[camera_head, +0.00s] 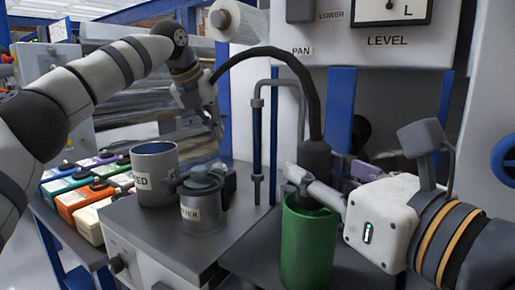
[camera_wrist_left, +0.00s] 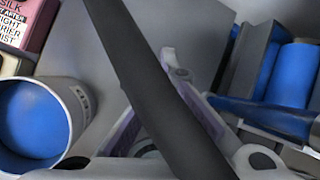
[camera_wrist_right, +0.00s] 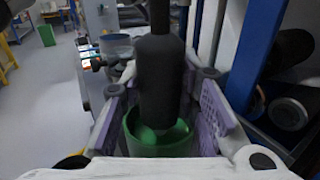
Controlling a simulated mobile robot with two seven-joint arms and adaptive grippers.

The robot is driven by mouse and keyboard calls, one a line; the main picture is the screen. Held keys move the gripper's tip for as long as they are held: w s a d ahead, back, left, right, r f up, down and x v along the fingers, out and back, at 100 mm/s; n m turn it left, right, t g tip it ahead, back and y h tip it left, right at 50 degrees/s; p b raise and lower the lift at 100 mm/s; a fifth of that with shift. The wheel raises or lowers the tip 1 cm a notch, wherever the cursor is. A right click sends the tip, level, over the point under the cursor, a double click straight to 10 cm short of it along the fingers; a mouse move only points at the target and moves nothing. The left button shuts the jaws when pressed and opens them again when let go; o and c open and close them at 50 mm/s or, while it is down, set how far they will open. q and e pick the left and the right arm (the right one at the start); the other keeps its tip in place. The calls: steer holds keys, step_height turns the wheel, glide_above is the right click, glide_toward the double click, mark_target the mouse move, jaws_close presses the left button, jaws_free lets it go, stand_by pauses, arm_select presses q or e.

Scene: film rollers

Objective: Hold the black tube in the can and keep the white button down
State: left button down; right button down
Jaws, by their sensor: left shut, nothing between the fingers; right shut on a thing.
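The black tube (camera_head: 270,53) arches from near my left wrist over to a thick black end piece (camera_head: 315,158). My right gripper (camera_head: 308,180) is shut around this end piece, which also shows between the purple pads in the right wrist view (camera_wrist_right: 160,80). Its lower end points down into the mouth of the green can (camera_head: 308,245); the can's inside is partly hidden. My left gripper (camera_head: 217,130) is shut and empty, above and behind the grey pots. In the left wrist view the tube (camera_wrist_left: 155,85) crosses in front of its fingers. I cannot make out a white button.
A grey can with a blue inside (camera_head: 154,165) and a lidded grey pot (camera_head: 203,205) stand on the grey cabinet top. Coloured boxes (camera_head: 70,195) line the left. A control panel with a LEVEL dial (camera_head: 390,12) is above; blue posts (camera_head: 340,100) stand behind.

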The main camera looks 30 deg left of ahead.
steer(key=c, duration=1.2)
jaws_free()
arm_select(q)
steer(key=v, duration=1.2)
arm_select(e)
steer(key=shift+o, duration=0.2)
steer(key=v, duration=0.7)
steer(key=shift+s+d, duration=0.1)
steer(key=shift+d, duration=0.1)
arm_select(q)
steer(key=shift+f, duration=0.1)
